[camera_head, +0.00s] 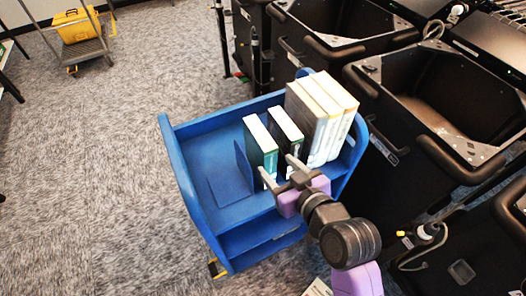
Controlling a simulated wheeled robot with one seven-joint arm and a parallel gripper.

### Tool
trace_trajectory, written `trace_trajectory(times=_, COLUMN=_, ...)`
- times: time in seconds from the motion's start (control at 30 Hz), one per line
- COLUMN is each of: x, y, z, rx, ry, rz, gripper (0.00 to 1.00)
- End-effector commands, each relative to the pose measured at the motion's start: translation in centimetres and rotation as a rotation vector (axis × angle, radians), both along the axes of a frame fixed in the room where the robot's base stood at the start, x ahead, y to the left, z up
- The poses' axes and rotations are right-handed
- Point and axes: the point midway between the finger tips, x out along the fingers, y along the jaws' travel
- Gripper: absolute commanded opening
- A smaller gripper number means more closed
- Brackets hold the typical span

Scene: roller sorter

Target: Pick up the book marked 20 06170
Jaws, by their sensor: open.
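Several books stand upright in a row on the top shelf of a blue cart (188,190). The leftmost is a smaller book with a teal and dark cover (262,146). Beside it stands another small dark book (287,127). Larger thick books (325,107) stand at the right end. No marking is readable, so I cannot tell which book is 20 06170. My gripper (277,172) is open in front of the two small books, its fingers pointing at them. I cannot tell whether it touches them. It hides their lower parts.
Black bins (443,90) with handles stand close along the cart's right side. A blue bookend (243,165) stands left of the books, with bare shelf beyond it. Carpet on the left is clear.

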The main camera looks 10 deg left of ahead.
Motion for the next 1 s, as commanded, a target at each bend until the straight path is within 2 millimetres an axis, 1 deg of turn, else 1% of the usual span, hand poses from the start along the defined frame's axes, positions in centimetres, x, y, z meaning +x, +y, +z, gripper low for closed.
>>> trace_trajectory(times=0.03, x=0.5, y=0.4, z=-0.1, rx=0.001, ry=-0.001, rz=0.001, gripper=0.6)
trace_trajectory(times=0.27, x=2.3, y=1.5, z=-0.9, rx=0.001, ry=0.0, rz=0.0, gripper=0.6)
trace_trajectory(times=0.5, x=4.7, y=3.1, z=-2.2, rx=0.002, ry=-0.001, rz=-0.001, gripper=0.6)
trace_trajectory(times=0.63, x=5.2, y=3.4, z=-2.5, rx=0.002, ry=-0.002, rz=-0.002, gripper=0.6)
trace_trajectory(times=0.83, x=5.2, y=3.4, z=-2.6, rx=0.002, ry=-0.002, rz=-0.002, gripper=0.6)
trace_trajectory(times=0.87, x=5.2, y=3.4, z=-2.6, rx=0.002, ry=-0.002, rz=-0.002, gripper=0.56)
trace_trajectory(times=1.0, x=5.2, y=3.4, z=-2.6, rx=0.002, ry=-0.002, rz=-0.002, gripper=0.29)
